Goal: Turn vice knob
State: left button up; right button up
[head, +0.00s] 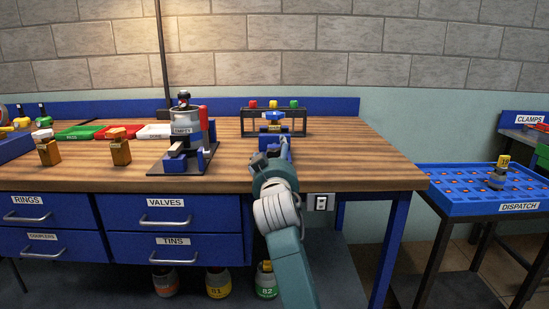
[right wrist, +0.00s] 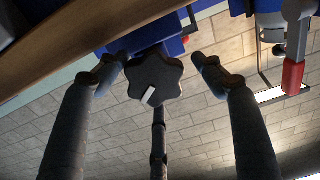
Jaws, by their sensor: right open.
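The vice knob (right wrist: 155,79) is black, lobed like a star, with a white mark on its face. In the right wrist view it sits between the fingers of my right gripper (right wrist: 158,70). The fingers are spread, with a visible gap on each side of the knob. Behind it is part of the blue vice (right wrist: 172,47). In the head view my right gripper (head: 270,150) is at the front edge of the bench, in front of the blue vice (head: 285,147). It hides the knob and much of the vice there. My left gripper is not in view.
Left of my right arm stands a tester (head: 186,125) on a dark base plate. Behind the vice is a black rack (head: 297,125) with red, yellow and green tops. Wooden blocks (head: 120,152) stand further left. The bench top (head: 365,165) is clear on the right.

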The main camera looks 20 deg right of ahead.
aim_at(273, 149)
jog(key=shift+r, duration=0.1)
jog(key=r, duration=0.8)
jog(key=shift+a+r, duration=0.25)
jog(key=shift+r, duration=0.05)
jog(key=shift+d+r, duration=0.2)
jog(key=shift+r, duration=0.45)
jog(key=shift+f, duration=0.15)
